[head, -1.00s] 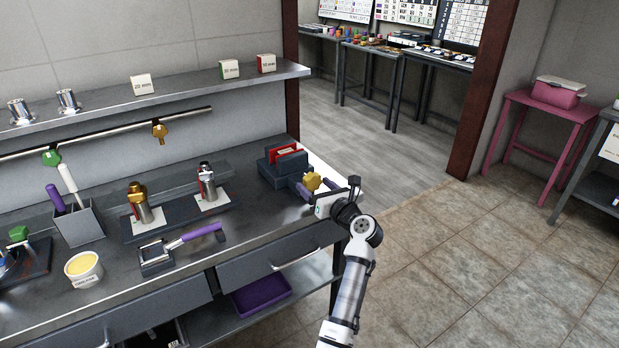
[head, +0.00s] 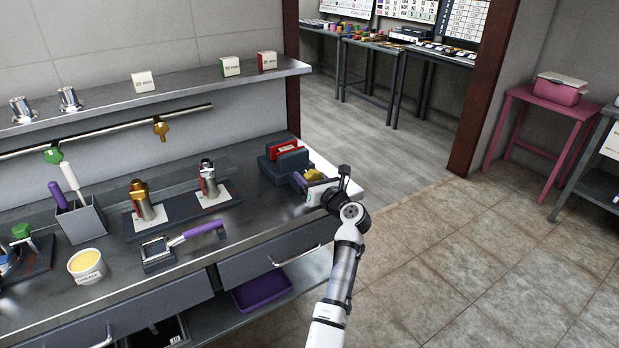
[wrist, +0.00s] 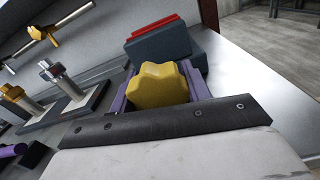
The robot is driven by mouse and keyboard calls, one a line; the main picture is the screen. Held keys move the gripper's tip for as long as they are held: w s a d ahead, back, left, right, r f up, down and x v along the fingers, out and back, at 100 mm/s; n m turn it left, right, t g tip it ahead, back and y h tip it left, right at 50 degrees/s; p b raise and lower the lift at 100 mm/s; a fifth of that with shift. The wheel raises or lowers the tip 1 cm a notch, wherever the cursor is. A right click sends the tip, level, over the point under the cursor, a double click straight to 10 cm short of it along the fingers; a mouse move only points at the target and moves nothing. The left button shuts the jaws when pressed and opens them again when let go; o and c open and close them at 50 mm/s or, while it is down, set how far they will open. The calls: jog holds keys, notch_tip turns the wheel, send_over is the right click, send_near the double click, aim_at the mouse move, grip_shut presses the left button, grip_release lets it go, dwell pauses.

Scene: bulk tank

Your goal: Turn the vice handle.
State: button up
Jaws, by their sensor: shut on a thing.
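The vice (head: 287,162) stands at the right end of the bench, dark grey with a red piece between its jaws. Its yellow lobed handle (head: 313,174) faces the front of the bench. In the wrist view the handle (wrist: 160,86) sits between the two purple fingers of my gripper (wrist: 158,88), which are shut on it from both sides. The vice body (wrist: 160,50) shows just behind the handle. In the head view my gripper (head: 306,180) partly hides the handle.
A purple-handled tool (head: 190,236) lies on the bench to the left. Two fittings stand on a dark plate (head: 176,212) behind it. A cream tub (head: 86,267) is further left. A shelf (head: 190,86) runs above.

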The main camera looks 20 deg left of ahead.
jog(key=n, duration=0.2)
jog(key=shift+f+n+b, duration=0.1)
jog(key=shift+n+b, duration=0.2)
jog(key=shift+b, duration=0.1)
jog(key=shift+n+b, duration=0.35)
jog(key=shift+n, duration=0.75)
jog(key=o, duration=1)
jog(key=shift+c, duration=0.2)
jog(key=b+v, duration=0.2)
jog(key=v, duration=1.2)
jog(key=shift+a, duration=0.1)
